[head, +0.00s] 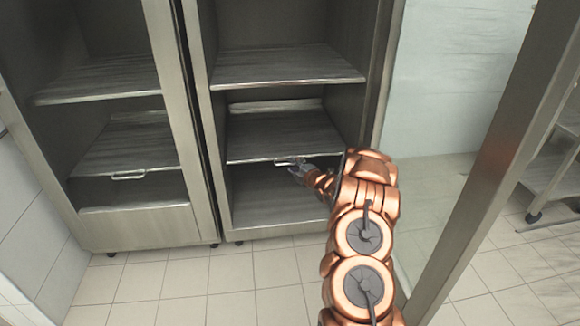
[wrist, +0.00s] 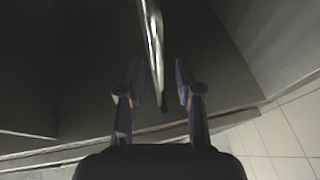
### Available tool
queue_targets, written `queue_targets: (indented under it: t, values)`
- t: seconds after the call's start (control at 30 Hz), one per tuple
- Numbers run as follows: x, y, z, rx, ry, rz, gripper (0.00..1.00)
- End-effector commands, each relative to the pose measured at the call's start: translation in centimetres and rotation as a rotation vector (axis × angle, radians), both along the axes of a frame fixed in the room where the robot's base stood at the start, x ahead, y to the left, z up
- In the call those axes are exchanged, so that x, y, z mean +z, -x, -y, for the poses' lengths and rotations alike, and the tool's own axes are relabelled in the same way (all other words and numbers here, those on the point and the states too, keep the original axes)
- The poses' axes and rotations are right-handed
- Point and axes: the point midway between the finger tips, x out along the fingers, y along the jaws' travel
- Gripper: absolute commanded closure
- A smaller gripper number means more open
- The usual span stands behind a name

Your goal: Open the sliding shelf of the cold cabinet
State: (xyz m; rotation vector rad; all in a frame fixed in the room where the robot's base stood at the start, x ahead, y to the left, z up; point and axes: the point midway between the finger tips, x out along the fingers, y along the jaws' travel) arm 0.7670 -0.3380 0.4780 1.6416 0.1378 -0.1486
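The steel cabinet on the right (head: 217,150) stands open at the front, with a sliding shelf (head: 275,137) at mid height. The shelf has a small bar handle (head: 287,160) on its front edge. My gripper (head: 297,170) is at this handle, at the end of my copper-coloured arm. In the wrist view my gripper (wrist: 158,82) is open, with one finger on each side of the bar handle (wrist: 155,40). Gaps show between the bar and both fingers. The shelf appears pushed in, its front edge near the cabinet front.
A similar cabinet (head: 178,100) stands directly left, with its own shelf and bar handle (head: 129,176). A fixed-looking upper shelf (head: 285,65) is above. A metal post (head: 495,150) slants at the right, and a wheeled rack (head: 550,180) stands beyond it. The tiled floor (head: 240,285) in front is clear.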

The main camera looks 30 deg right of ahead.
Motion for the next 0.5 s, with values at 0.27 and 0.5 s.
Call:
queue_targets:
  t: [0.27,0.5]
  values:
    - [-0.4,-2.3,0.0,0.0,0.002,0.001,0.65]
    - [-0.5,-2.8,0.0,0.0,0.0,-0.001,0.65]
